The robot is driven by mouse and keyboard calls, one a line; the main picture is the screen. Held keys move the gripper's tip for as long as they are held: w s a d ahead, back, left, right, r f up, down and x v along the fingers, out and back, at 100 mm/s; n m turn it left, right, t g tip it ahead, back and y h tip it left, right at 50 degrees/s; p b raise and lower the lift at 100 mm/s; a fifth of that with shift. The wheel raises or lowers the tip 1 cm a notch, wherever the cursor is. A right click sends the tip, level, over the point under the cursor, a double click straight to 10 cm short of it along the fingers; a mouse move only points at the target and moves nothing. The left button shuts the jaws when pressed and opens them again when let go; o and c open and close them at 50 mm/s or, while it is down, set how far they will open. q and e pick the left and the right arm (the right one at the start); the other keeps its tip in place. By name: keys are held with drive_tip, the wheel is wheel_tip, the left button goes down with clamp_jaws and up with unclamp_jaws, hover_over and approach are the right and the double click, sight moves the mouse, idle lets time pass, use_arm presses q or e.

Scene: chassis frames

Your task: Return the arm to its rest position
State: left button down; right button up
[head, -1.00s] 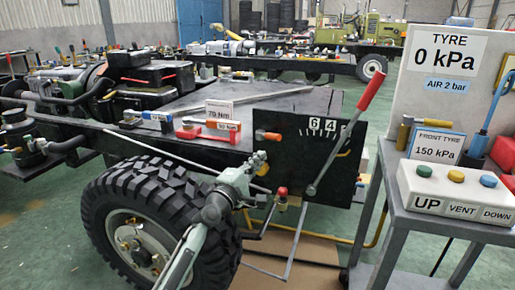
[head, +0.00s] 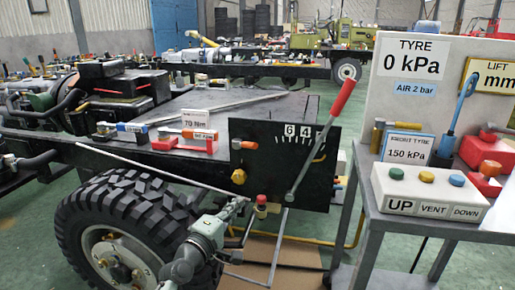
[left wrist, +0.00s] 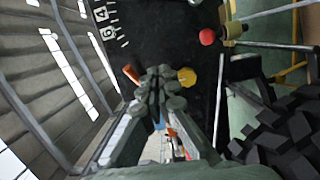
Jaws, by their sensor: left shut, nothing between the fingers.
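My left gripper (head: 238,207) is in front of the chassis, beside the upper right of the large black tyre (head: 120,225) in the head view. It is below the black panel's yellow knob (head: 238,177) and apart from it. In the left wrist view my left gripper (left wrist: 160,78) shows with its fingers together and nothing between them. The yellow knob (left wrist: 187,77) appears just past the fingertips there. My left arm comes up from the bottom of the head view, over the tyre's right side. My right gripper is not in view.
The black panel (head: 270,190) with a red-handled lever (head: 342,97) stands right of the gripper. A red-capped fitting (head: 261,205) is close beside it. A grey cart (head: 395,228) with a button box (head: 428,192) stands at right. A torque wrench (head: 190,133) lies on the chassis.

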use_arm(q)
drive_tip(key=s+a+f+m+g+y, duration=0.1)
drive_tip(key=s+a+f+m+g, duration=0.2)
drive_tip(key=s+f, duration=0.6)
drive_tip(key=s+a+f+m+g+y, duration=0.2)
drive_tip(key=s+f+m+g, duration=0.25)
drive_tip(key=f, duration=0.85)
drive_tip(key=s+a+f+m+g+y, duration=0.1)
drive_tip(key=s+a+f+m+g, duration=0.1)
drive_tip(key=s+a+f, duration=0.2)
drive_tip(key=s+a+f+m+g+y, duration=0.2)
drive_tip(key=s+a+f, duration=0.2)
drive_tip(key=s, duration=0.7)
drive_tip(key=s+a+f+m+g+y, duration=0.2)
drive_tip(key=s+a+f+m, duration=0.1)
drive_tip(key=s, duration=0.4)
wheel_tip(320, 180, down, 2)
drive_tip(key=shift+s+a+f, duration=0.1)
drive_tip(key=shift+s+a, duration=0.25)
drive_tip(key=shift+a, duration=0.35)
drive_tip(key=c, duration=2.3)
unclamp_jaws()
